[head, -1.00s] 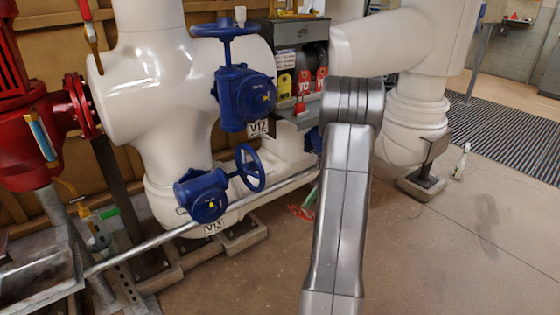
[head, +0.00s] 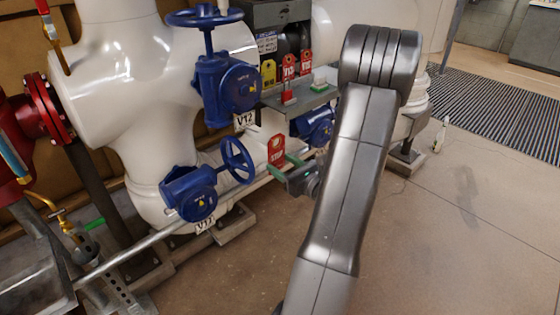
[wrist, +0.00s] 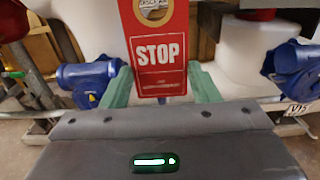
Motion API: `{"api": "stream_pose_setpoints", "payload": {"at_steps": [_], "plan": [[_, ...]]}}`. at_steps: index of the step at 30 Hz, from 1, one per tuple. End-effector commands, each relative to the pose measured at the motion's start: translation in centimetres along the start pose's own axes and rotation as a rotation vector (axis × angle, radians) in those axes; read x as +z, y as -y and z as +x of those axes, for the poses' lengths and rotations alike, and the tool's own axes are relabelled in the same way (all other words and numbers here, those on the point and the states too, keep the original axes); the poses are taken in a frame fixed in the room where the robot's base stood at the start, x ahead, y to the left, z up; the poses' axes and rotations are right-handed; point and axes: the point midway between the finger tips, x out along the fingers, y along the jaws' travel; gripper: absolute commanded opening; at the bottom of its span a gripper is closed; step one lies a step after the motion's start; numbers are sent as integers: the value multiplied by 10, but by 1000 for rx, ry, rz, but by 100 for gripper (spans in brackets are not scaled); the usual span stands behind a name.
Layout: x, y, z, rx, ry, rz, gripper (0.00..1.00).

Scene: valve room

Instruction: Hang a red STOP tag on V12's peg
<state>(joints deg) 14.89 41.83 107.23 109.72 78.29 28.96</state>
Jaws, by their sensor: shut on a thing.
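My gripper (head: 284,166) has green fingers and is shut on a red STOP tag (head: 277,149). The tag stands upright between the fingers, and its STOP face shows large in the wrist view (wrist: 160,52). V12 (head: 237,88) is a blue valve with a handwheel on top and a white V12 label (head: 243,121) below. In the head view the held tag is below and right of V12, apart from the label. I cannot make out V12's peg clearly. My arm hides part of the scene to the right of the gripper.
A lower blue valve (head: 190,193) with its handwheel (head: 237,160) is left of my gripper. A thin rail (head: 150,240) runs nearby. A grey shelf (head: 300,95) and a rack with yellow (head: 268,72) and red (head: 289,66) tags are behind. The floor at right is mostly clear.

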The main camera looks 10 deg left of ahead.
Motion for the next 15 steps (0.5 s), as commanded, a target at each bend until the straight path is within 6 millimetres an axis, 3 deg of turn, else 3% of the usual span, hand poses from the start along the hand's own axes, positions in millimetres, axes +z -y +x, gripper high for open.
{"api": "stream_pose_setpoints", "payload": {"at_steps": [15], "plan": [[-2, 0, 32, -5, 4, -1, 31]]}}
